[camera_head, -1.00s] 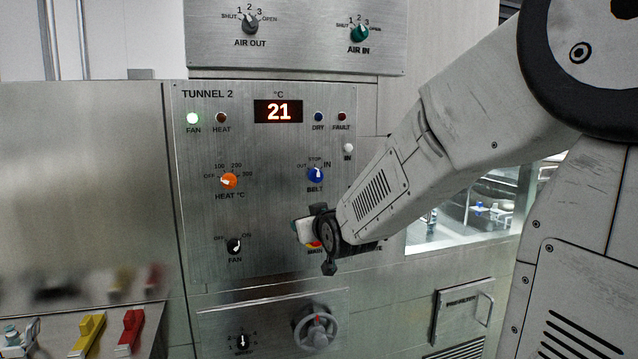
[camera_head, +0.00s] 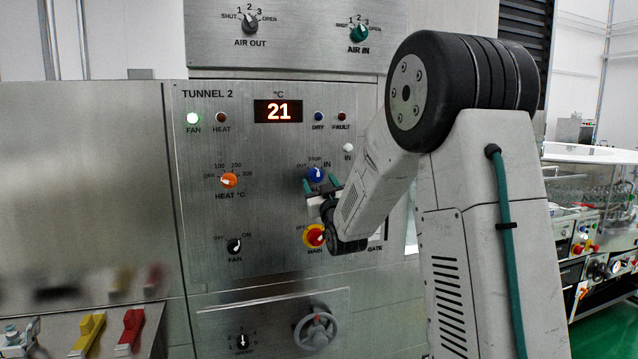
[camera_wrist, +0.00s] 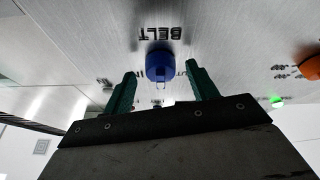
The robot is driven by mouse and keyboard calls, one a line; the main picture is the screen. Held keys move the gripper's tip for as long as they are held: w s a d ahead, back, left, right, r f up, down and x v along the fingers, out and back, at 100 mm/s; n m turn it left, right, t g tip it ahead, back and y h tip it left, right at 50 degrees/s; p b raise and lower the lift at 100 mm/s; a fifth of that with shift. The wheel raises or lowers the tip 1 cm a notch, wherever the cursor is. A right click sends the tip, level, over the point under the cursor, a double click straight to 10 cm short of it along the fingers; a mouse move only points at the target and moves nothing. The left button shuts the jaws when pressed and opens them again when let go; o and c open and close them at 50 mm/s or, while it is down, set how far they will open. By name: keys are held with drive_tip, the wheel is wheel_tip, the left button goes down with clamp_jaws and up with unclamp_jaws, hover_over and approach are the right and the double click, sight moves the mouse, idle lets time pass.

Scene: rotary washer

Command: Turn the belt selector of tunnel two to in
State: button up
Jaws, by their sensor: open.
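The belt selector is a blue knob (camera_head: 316,175) on the steel tunnel 2 panel, with OUT, STOP and IN marked around it. Its white pointer looks turned up, near STOP. My gripper (camera_head: 321,184) is open, its teal fingers just below and in front of the knob. In the wrist view, which shows the panel upside down, the blue knob (camera_wrist: 159,66) appears between the two fingertips, with a gap on each side. I cannot tell how far short of it the tips are. The gripper partly hides the BELT label in the head view.
A red and yellow main switch (camera_head: 314,236) is close below my gripper. The orange heat knob (camera_head: 229,180) and black fan knob (camera_head: 235,245) are left of it. A white IN lamp (camera_head: 348,147) is above right. A grey handwheel (camera_head: 317,330) is lower down.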

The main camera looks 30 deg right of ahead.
drive_tip(key=shift+w+d+r, duration=0.15)
drive_tip(key=shift+w+r, duration=0.05)
drive_tip(key=shift+w, duration=0.25)
drive_tip(key=c, duration=1)
